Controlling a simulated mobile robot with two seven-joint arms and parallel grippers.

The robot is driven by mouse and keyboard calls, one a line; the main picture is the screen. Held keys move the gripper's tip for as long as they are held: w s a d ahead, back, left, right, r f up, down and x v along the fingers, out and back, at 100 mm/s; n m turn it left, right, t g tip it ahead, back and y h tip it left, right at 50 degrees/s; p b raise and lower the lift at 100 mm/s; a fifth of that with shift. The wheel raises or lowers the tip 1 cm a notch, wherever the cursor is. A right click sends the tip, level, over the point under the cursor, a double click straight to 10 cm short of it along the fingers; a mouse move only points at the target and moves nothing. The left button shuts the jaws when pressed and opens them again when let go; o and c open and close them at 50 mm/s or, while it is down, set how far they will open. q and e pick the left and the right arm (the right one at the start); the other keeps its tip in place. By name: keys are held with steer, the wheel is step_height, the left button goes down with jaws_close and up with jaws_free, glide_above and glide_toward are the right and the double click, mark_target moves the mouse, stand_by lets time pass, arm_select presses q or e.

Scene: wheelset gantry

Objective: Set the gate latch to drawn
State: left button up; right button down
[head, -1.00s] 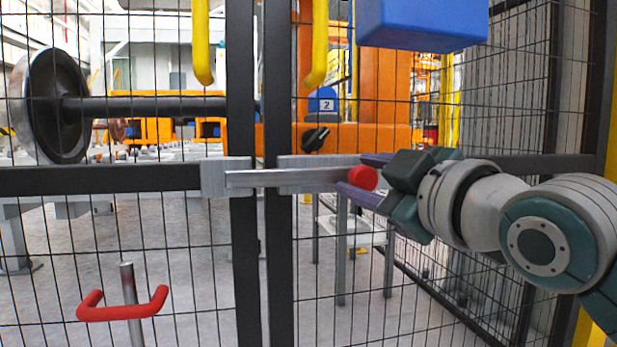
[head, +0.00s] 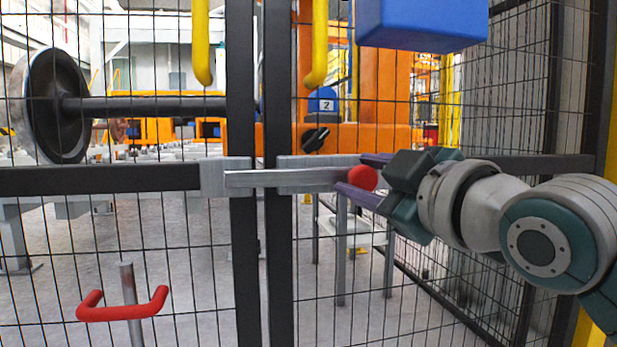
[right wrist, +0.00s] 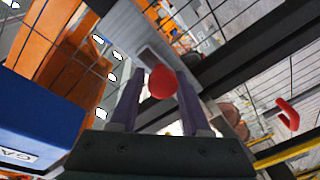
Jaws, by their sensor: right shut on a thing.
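The gate latch is a grey metal bar (head: 285,179) lying level across the two dark gate posts. Its left end overlaps the plate (head: 213,178) on the left gate leaf, and its right part lies along the plate on the right leaf. A red knob (head: 362,178) sits at the bar's right end. My right gripper (head: 364,179) is shut on the red knob, coming in from the right. In the right wrist view the red knob (right wrist: 162,82) is between the two purple-grey fingers. My left gripper is not in view.
Yellow handles (head: 201,45) hang on both gate leaves above the latch. A blue box (head: 421,24) is above my right gripper. A red T-handle (head: 123,305) stands at lower left. Wire mesh fills the gate; a wheelset (head: 50,105) is behind it.

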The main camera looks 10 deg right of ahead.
steer(key=shift+f, duration=0.45)
steer(key=shift+d, duration=0.2)
steer(key=d+p, duration=0.2)
steer(key=d, duration=0.3)
steer(key=shift+w+d+p, duration=0.1)
steer(key=shift+d+p, duration=0.2)
steer(key=shift+d, duration=0.05)
steer(key=c, duration=0.8)
jaws_free()
steer(key=o, duration=0.3)
steer(key=shift+d+r, duration=0.1)
steer(key=shift+d, duration=0.05)
steer(key=shift+o, duration=0.2)
steer(key=shift+r, duration=0.1)
